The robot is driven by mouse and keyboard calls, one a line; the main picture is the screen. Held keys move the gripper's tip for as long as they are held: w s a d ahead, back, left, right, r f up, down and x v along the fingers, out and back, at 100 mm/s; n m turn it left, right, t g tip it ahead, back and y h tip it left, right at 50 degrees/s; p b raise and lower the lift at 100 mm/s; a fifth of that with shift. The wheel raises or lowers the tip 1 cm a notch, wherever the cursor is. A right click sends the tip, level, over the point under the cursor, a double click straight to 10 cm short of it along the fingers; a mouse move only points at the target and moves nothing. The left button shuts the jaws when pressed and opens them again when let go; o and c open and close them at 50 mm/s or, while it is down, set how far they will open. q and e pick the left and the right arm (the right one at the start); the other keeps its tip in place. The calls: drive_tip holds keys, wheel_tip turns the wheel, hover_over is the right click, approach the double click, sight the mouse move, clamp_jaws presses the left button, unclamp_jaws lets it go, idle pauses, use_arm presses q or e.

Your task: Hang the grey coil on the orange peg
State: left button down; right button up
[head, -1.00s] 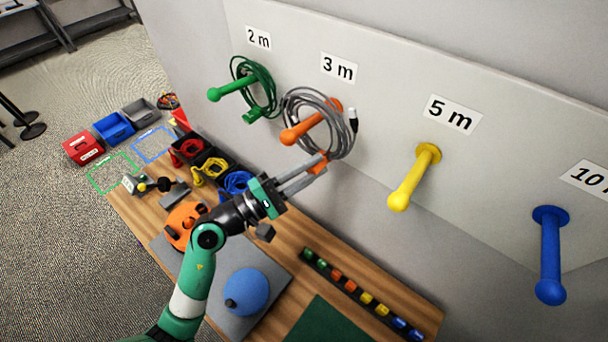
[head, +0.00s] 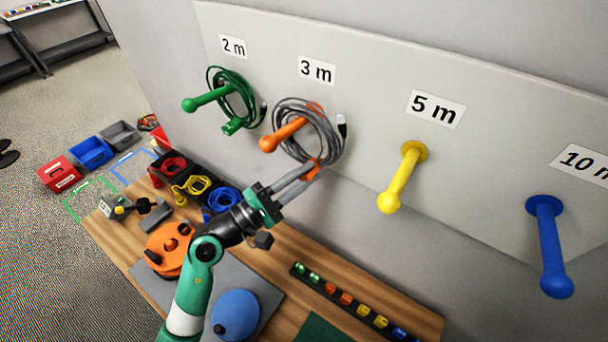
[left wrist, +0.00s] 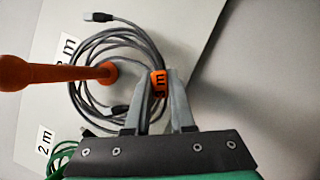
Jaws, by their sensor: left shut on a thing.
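The grey coil (head: 333,143) is looped around the orange peg (head: 284,133) under the 3 m label, close to the board. An orange tag (head: 312,170) is on the coil's lower side. My left gripper (head: 308,174) is shut on the coil at this tag. In the left wrist view the orange peg (left wrist: 45,74) passes through the ring of the grey coil (left wrist: 82,52), and the fingers (left wrist: 163,88) hold the orange tag at the coil's right side. The peg's round knob stands clear in front of the coil. My right gripper is not in view.
A green coil (head: 243,87) hangs on the green peg (head: 203,99) to the left. The yellow peg (head: 402,178) and blue peg (head: 551,247) to the right are bare. Bins with coiled cables (head: 196,186) and an orange reel (head: 165,250) stand on the bench below.

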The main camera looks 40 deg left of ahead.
use_arm(q)
drive_tip(key=c, duration=0.7)
unclamp_jaws()
drive_tip(key=b+v, duration=0.1)
drive_tip(key=v, duration=1)
drive_tip(key=shift+s+a, duration=0.15)
drive_tip(key=shift+s, duration=0.2)
